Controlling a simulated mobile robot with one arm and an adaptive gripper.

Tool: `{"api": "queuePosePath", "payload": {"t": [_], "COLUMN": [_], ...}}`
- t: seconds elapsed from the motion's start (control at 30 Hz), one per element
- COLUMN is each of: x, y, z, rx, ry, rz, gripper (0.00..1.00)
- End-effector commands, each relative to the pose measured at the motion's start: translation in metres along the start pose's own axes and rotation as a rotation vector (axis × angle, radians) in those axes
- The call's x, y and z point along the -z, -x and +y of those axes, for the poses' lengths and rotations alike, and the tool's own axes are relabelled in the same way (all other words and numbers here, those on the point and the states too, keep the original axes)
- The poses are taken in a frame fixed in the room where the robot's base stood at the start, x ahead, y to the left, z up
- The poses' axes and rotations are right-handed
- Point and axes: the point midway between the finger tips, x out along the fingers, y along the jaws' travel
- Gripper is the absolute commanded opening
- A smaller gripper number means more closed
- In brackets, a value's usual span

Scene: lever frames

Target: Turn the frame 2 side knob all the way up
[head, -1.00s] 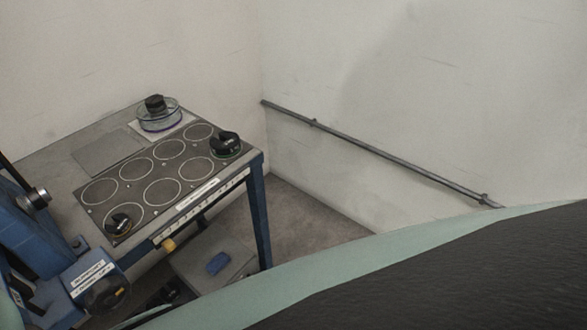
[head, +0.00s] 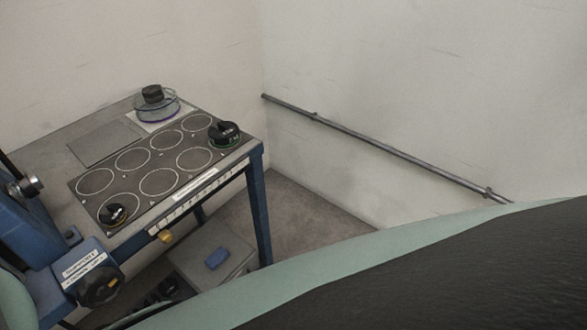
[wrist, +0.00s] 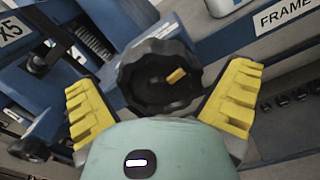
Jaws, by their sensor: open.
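In the wrist view a black lobed knob (wrist: 160,76) with a short yellow mark faces me, mounted on blue framework. My gripper (wrist: 168,98) is open, with its ridged yellow finger pads on the left and right of the knob. Whether either pad touches it I cannot tell. A label beginning "FRAME" (wrist: 283,14) is cut off at the upper right, so its number is hidden. In the head view my gripper does not show. A dark round knob (head: 100,286) sits on a blue frame at the lower left; I cannot tell if it is the same one.
A bench panel (head: 150,168) with several ringed circles and two black knobs stands left of centre. A glass dish (head: 157,108) with a black top is at its back. A blue object (head: 217,258) lies on a lower shelf. A grey rail (head: 380,148) runs along the right wall.

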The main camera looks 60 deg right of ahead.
Motion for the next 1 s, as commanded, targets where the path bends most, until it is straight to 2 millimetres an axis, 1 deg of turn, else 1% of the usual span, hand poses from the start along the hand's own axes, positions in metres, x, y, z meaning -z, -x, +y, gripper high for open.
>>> {"api": "queuePosePath", "payload": {"t": [0.17, 0.63, 0.73, 1.0], "x": [0.000, 0.000, 0.000, 0.000], "y": [0.007, 0.058, 0.061, 0.060], "z": [0.001, 0.001, 0.000, 0.000], "rx": [-0.002, -0.003, -0.002, -0.001], "ry": [0.002, 0.002, 0.003, 0.002], "rz": [0.003, 0.002, 0.000, 0.000], "gripper": [1.00, 1.00, 1.00, 1.00]}}
